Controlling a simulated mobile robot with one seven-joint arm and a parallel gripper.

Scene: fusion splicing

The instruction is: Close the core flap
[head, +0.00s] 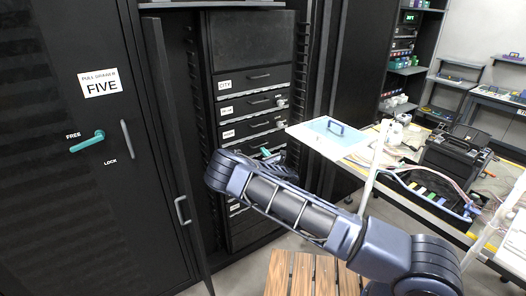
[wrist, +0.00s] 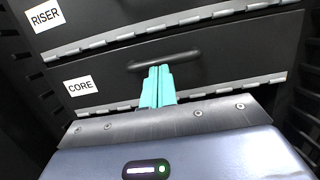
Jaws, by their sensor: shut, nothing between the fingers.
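The core flap (wrist: 115,80) is a dark panel with a white CORE label, a dark bar handle (wrist: 165,62) and a metal hinge strip along its lower edge. In the wrist view it stands upright below the RISER panel (wrist: 115,20) and looks about level with it; I cannot tell whether a small gap is left. My gripper (wrist: 158,72) has its teal fingers together and empty, in front of the flap at the middle of the handle. Contact is unclear. In the head view my gripper (head: 266,153) is at the cabinet front, and my arm hides much of the flap.
The rack cabinet (head: 250,45) holds several stacked flaps. Its door (head: 168,110) stands open at the left, beside a panel with a teal lever (head: 87,142). A workbench (head: 430,215) with a splicing case, cables and a pale blue board (head: 328,135) stands right. A wooden slatted surface (head: 305,275) is below.

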